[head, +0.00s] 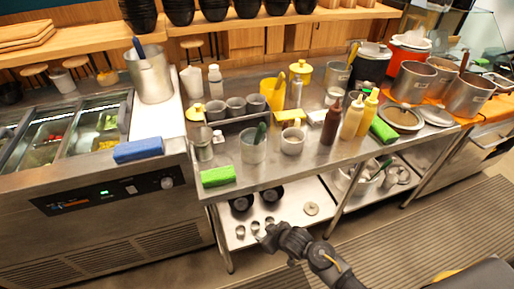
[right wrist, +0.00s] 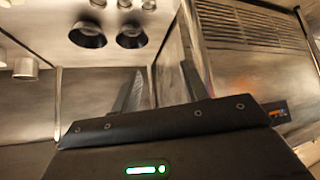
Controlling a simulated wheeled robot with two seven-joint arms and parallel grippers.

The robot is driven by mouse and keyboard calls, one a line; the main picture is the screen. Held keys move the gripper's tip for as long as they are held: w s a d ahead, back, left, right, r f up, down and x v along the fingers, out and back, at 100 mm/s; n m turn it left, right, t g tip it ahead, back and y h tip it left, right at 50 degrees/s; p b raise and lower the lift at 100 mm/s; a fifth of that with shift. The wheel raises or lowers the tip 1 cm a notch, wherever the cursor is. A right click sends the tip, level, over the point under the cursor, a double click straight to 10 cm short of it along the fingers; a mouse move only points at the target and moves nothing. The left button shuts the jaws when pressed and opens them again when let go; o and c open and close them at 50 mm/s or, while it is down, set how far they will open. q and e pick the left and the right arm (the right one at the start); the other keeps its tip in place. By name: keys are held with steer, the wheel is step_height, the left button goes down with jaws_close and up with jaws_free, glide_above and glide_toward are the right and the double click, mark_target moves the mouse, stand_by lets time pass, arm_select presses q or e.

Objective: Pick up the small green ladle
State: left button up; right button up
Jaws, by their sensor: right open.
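A small green handle (head: 261,133), which looks like the ladle's, stands tilted out of a grey metal pot (head: 252,152) near the table's front edge in the head view. Its lower end is hidden inside the pot. My right gripper (head: 262,240) is in front of the table, below the tabletop and well apart from the pot. In the right wrist view its two fingers (right wrist: 162,88) are spread with nothing between them. My left gripper is not in view.
A holder with grey cups (head: 235,108) is behind. Sauce bottles (head: 352,118) stand farther right. The lower shelf (head: 290,222) holds black bowls and small metal cups.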

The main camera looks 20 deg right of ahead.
steer(key=w+a+r+n+y+b, duration=0.15)
steer(key=a+r+n, duration=0.3)
steer(key=r, duration=0.65)
steer(key=w+a+r+n+y, duration=0.25)
steer(key=a+r+n, duration=0.2)
steer(key=r, duration=0.65)
steer(key=w+a+r+n+y+b, duration=0.1)
steer(key=a+r+n+y, duration=0.4)
steer(key=r, duration=0.6)
steer(key=g+h, duration=0.3)
steer(key=h, duration=0.6)
glide_toward(260, 139)
steer(key=p+x, duration=0.1)
steer(key=x, duration=0.1)
steer(key=p+x, duration=0.1)
steer(key=x, duration=0.2)
steer(key=p+x, duration=0.1)
steer(key=x, duration=0.1)
steer(key=shift+w+a, duration=0.5)
steer(key=shift+a, duration=0.05)
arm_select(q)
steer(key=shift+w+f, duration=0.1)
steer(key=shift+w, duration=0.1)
arm_select(e)
jaws_close()
